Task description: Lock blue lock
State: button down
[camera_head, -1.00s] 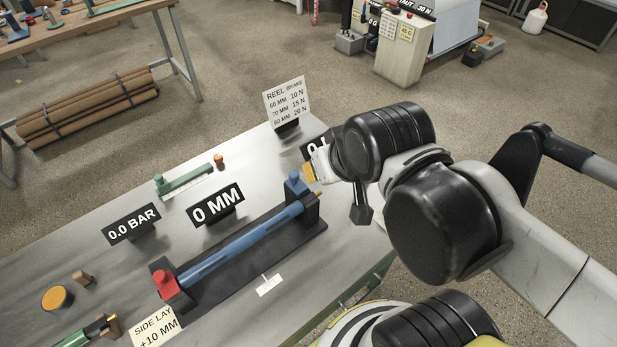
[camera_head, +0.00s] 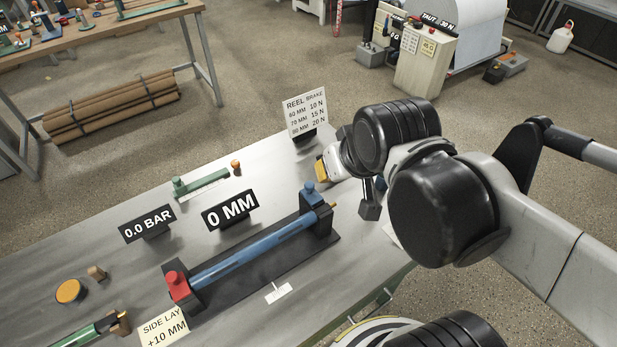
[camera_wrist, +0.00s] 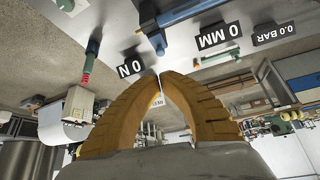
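The blue lock (camera_head: 316,197) is a blue block with a round knob on the black stand at the right end of the blue roller (camera_head: 250,252). It also shows upright-side-down near the top of the wrist view (camera_wrist: 158,42). My gripper (camera_head: 321,170) has orange fingers and is just behind and above the blue lock, apart from it as far as I can tell. In the wrist view the fingertips (camera_wrist: 158,73) meet with nothing seen between them. A red lock (camera_head: 178,284) stands at the roller's left end.
A reel brake card (camera_head: 305,110) stands behind my gripper. The 0 MM sign (camera_head: 230,210) and 0.0 BAR sign (camera_head: 147,224) stand behind the roller, with a green bar (camera_head: 200,184). An orange disc (camera_head: 69,291) lies at left.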

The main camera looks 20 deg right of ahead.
jog(key=g+p, duration=0.1)
send_over(311, 192)
jog(key=s, duration=0.3)
jog(key=w+f+n+g+p, duration=0.1)
jog(key=w+f, duration=0.6)
jog(key=shift+w+f+g+p, duration=0.25)
jog(key=shift+g+p, duration=0.05)
jog(key=shift+g, duration=0.1)
jog(key=shift+d, duration=0.1)
notch_tip(311, 192, down, 10)
jog(key=b, duration=0.5)
jog(key=shift+s, duration=0.3)
jog(key=shift+r, duration=0.1)
